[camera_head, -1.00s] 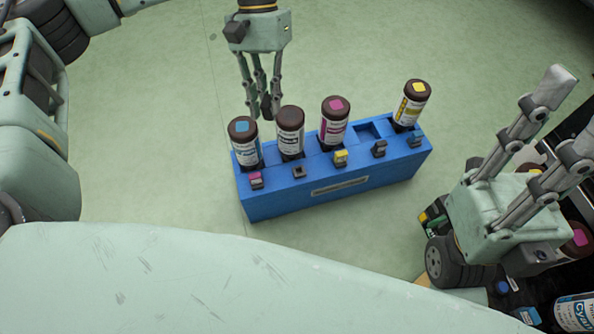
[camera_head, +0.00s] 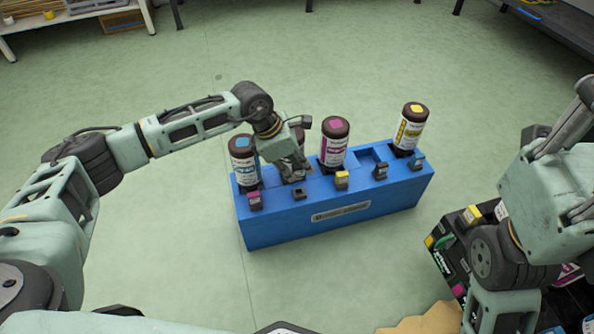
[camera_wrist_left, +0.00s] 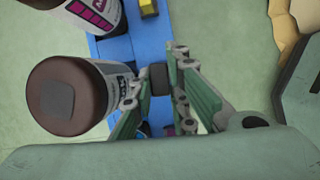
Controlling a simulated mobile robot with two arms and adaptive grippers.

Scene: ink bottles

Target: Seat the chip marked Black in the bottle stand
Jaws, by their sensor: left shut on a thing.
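The blue bottle stand (camera_head: 330,222) stands on the green floor with several bottles along its back and small chips along its front. My left gripper (camera_head: 294,176) is low over the stand, in front of the grey-capped bottle (camera_wrist_left: 68,92), and partly hides that bottle. In the left wrist view its fingers are shut on a small dark chip (camera_wrist_left: 159,79), with blue stand beneath. The chip's marking cannot be read. A dark square slot (camera_head: 299,194) shows in the front row below the gripper. My right gripper (camera_head: 572,125) is at the right edge, its fingers cut off.
A cyan bottle (camera_head: 244,160) and a magenta bottle (camera_head: 334,143) flank the gripper. A yellow bottle (camera_head: 410,128) is at the right end, beside an empty bottle well (camera_head: 374,153). Front chips include magenta (camera_head: 254,200) and yellow (camera_head: 342,180). A dark crate (camera_head: 452,270) is at right.

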